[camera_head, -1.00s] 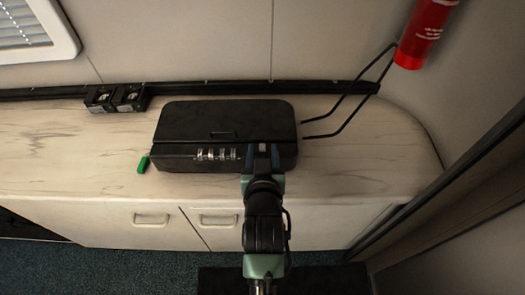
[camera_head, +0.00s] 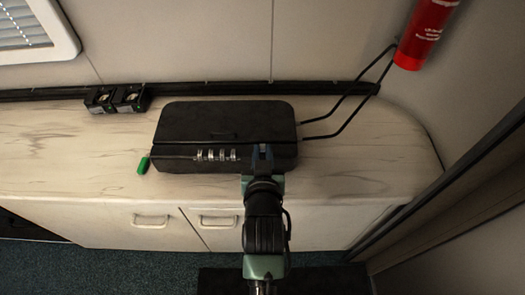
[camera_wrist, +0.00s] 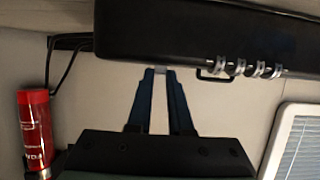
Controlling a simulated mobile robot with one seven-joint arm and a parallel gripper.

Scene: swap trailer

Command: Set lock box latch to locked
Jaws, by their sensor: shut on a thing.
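The black lock box (camera_head: 185,120) lies closed on the pale counter, with a row of silver number dials (camera_head: 218,155) on its front. In the wrist view the box (camera_wrist: 180,35) is at the top, upside down, with its dials (camera_wrist: 260,69) at right. My gripper (camera_head: 262,153) is at the box's front, to the right of the dials. In the wrist view its blue fingers (camera_wrist: 159,72) are shut on a small light piece at the box's edge, apparently the latch. The fingers hide most of this piece, so its setting cannot be told.
A green-ended piece (camera_head: 144,165) is at the box's left front corner. Two small black items (camera_head: 116,99) stand at the counter's back left. A red cylinder (camera_head: 425,35) and a bent black rod (camera_head: 350,110) are at the right. The counter (camera_head: 70,150) left of the box is clear.

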